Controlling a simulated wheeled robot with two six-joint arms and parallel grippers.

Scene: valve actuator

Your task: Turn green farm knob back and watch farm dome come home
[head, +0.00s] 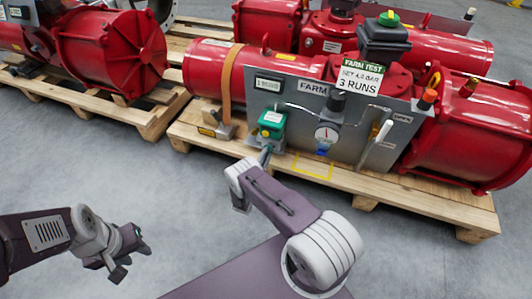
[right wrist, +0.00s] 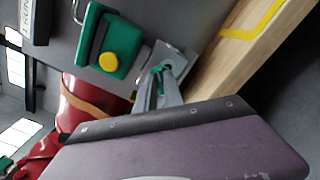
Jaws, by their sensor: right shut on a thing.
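A grey FARM panel (head: 305,110) stands on the front of a red actuator. At its left is a green box (head: 270,124) with a yellow button, also in the right wrist view (right wrist: 118,48). My right gripper (head: 265,150) is just below that box, and in the right wrist view (right wrist: 160,82) its fingers are shut on a small green knob (right wrist: 160,69), mostly hidden by them. A yellow-green dome indicator (head: 389,18) tops the black box on the actuator; its exact position is hard to read. My left gripper (head: 131,262) is open and empty over the floor.
The wooden pallet (head: 350,180) has a yellow marked square (head: 312,166). Another red actuator (head: 110,52) stands at left. Grey floor in front is clear.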

